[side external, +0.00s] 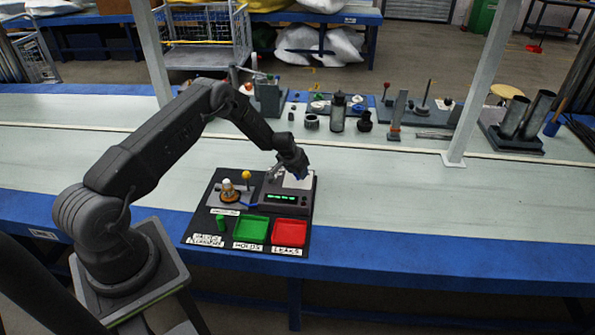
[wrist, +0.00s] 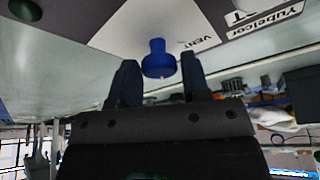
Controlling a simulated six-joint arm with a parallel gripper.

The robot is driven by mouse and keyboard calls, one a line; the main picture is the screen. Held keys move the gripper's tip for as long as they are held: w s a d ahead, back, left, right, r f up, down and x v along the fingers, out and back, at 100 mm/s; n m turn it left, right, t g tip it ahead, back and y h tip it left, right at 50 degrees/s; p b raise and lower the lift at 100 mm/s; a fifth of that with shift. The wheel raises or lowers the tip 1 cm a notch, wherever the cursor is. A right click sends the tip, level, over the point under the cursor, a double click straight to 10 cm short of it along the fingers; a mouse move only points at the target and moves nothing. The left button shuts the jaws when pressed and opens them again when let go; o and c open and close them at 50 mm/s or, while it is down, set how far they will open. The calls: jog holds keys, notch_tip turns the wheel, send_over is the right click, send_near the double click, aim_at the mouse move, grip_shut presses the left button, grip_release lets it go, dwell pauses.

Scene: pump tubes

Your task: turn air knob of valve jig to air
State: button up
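The valve jig (side external: 210,228) is a black board near the table's front edge, with a grey box with a green display (side external: 283,197) at its right rear. In the wrist view a blue knob (wrist: 157,60) sits on a white plate (wrist: 180,35) marked VENT. I take it for the air knob; any AIR marking is not readable. My gripper (wrist: 160,75) is open, with one finger on each side of the knob and gaps showing between fingers and knob. In the side view my gripper (side external: 297,174) is over the rear right of the jig, and the knob is mostly hidden there.
A pale post (side external: 480,90) stands to the right. The bench right of the jig is clear.

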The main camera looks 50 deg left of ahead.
jog(key=c, duration=0.6)
jog(key=shift+o, duration=0.2)
jog(key=shift+m, duration=0.3)
jog(key=shift+m+h, duration=0.6)
jog(key=shift+m, duration=0.6)
jog(key=o, duration=0.9)
jog(key=shift+r, duration=0.1)
jog(key=v, duration=1.3)
jog(key=shift+s+r, duration=0.2)
jog(key=shift+r, duration=0.05)
